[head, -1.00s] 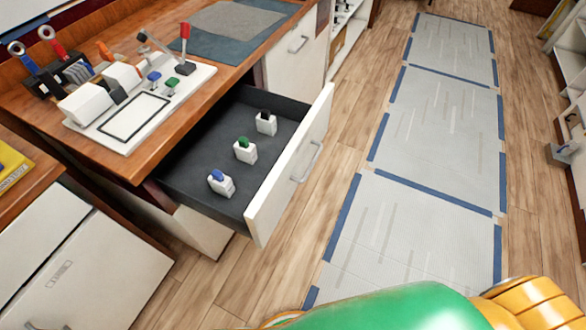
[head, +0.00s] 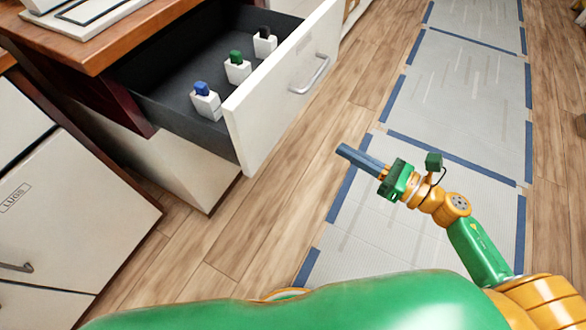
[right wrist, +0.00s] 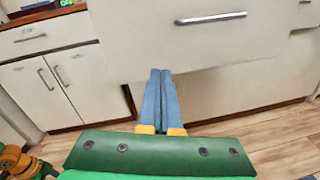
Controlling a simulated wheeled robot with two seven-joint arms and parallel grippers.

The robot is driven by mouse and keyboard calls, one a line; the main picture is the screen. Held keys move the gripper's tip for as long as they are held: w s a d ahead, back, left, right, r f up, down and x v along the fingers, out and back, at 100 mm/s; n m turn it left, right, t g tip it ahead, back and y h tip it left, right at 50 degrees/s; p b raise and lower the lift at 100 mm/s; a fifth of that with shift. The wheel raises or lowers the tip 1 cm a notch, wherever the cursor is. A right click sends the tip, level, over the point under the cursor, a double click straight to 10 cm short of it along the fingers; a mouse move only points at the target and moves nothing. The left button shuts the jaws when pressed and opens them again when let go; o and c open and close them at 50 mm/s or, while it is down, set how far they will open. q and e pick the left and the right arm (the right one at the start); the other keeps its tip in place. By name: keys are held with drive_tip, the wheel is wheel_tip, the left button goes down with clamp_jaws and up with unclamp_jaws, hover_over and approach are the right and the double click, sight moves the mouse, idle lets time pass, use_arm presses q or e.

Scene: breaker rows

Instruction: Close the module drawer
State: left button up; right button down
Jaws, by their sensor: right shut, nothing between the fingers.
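The module drawer (head: 285,85) is pulled out from the wooden-topped cabinet, with a white front and a dark inside. Its bar handle (head: 311,76) is on the front face. Inside stand three white modules, with a blue top (head: 204,100), a green top (head: 237,67) and a black top (head: 265,42). My right gripper (head: 343,151) is shut and empty, apart from the drawer front and to its right. In the right wrist view its blue fingers (right wrist: 160,75) point at the white drawer front (right wrist: 140,45), below and left of the handle (right wrist: 211,18). My left gripper is not in view.
The wooden countertop (head: 95,50) with a white panel (head: 85,12) is above the drawer. A white cabinet (head: 60,215) stands at the lower left. Wood floor (head: 260,215) and grey mats with blue edging (head: 445,90) lie clear to the right.

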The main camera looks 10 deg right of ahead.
sight(268, 127)
drive_tip(key=w+a+n+p, duration=0.1)
drive_tip(key=w+a, duration=0.1)
drive_tip(key=a, duration=0.2)
drive_tip(key=w+a+n+g+p, duration=0.1)
drive_tip(key=w+a, duration=0.1)
drive_tip(key=a, duration=0.3)
drive_tip(key=w+a+r+n+y+p, duration=0.1)
drive_tip(key=w+a+n, duration=0.1)
drive_tip(key=a, duration=0.2)
drive_tip(key=shift+w+a+g, duration=0.15)
drive_tip(key=shift+w+g, duration=0.2)
drive_tip(key=shift+g, duration=0.05)
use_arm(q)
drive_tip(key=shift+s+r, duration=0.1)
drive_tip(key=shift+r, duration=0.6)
use_arm(e)
drive_tip(key=shift+f, duration=0.1)
drive_tip(key=shift+a, duration=0.1)
